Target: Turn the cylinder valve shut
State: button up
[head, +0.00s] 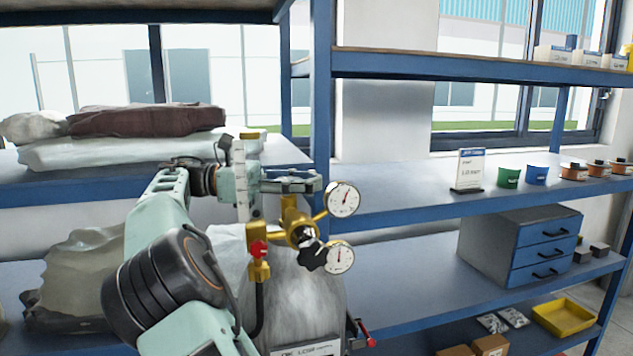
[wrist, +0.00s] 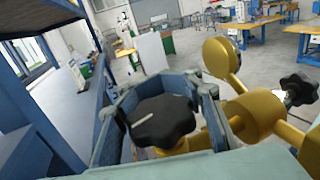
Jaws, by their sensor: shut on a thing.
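The cylinder valve's black lobed handwheel (wrist: 162,122) with a white mark line sits between the two grey fingers of my gripper (wrist: 158,104) in the wrist view. The fingers are shut on it, one on each side. In the head view my gripper (head: 292,181) is above the brass regulator (head: 297,222), and the handwheel is hidden there. The pale grey gas cylinder (head: 305,295) stands below, partly behind my arm. Its lower part is out of frame.
Two round gauges (head: 343,200) and a black regulator knob (head: 313,256) are just right of and below my gripper. A red knob (head: 258,249) is on the left. Blue shelving (head: 400,212) stands behind, with sacks (head: 146,120) at left and a drawer box (head: 520,245) at right.

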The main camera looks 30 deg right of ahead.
jog(key=shift+s+a+r+m+g+y, duration=0.1)
jog(key=shift+s+a+m+g+y, duration=0.05)
jog(key=shift+m+g+y, duration=0.35)
jog(key=shift+s+a+m+g+y, duration=0.1)
jog(key=shift+a+m+g+y, duration=0.15)
jog(key=shift+g, duration=0.35)
jog(key=shift+c, duration=0.2)
jog(key=o, duration=1.4)
jog(key=shift+d, duration=0.1)
jog(key=shift+w+d+n+t+h, duration=0.1)
jog(key=shift+w+n+t+h, duration=0.05)
jog(key=shift+n+t+h, duration=0.25)
jog(key=shift+w+d+n+t+h, duration=0.1)
jog(key=shift+n+t+h, duration=0.15)
jog(key=shift+t, duration=0.25)
